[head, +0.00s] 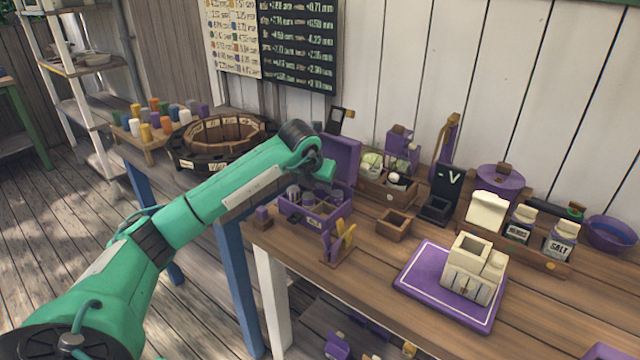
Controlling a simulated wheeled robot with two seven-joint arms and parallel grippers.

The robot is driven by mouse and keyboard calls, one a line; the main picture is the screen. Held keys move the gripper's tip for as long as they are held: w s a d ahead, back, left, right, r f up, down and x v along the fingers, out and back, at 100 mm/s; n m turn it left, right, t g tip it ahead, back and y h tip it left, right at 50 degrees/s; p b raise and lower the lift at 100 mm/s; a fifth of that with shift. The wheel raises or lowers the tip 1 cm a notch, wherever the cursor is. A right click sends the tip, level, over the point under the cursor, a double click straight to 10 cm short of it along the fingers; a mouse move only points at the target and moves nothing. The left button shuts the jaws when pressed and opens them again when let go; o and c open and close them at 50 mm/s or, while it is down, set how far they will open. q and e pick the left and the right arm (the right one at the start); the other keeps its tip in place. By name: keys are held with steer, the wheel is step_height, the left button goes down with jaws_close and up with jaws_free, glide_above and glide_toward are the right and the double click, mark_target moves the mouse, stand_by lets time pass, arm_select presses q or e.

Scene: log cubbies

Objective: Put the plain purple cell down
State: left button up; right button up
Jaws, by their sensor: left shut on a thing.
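My left gripper (322,174) is at the end of the green arm that comes in from the left. It points down over the back of an open purple case (313,218) on the wooden table. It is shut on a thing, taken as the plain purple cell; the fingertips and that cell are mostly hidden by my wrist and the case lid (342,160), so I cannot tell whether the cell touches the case. Several small purple-grey cells stand in the case. My right gripper is not in view.
A purple mat (425,278) bears a cream block (474,270). A round wooden tray (180,160) is at left.

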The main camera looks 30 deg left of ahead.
arm_select(q)
steer(key=shift+f, duration=0.1)
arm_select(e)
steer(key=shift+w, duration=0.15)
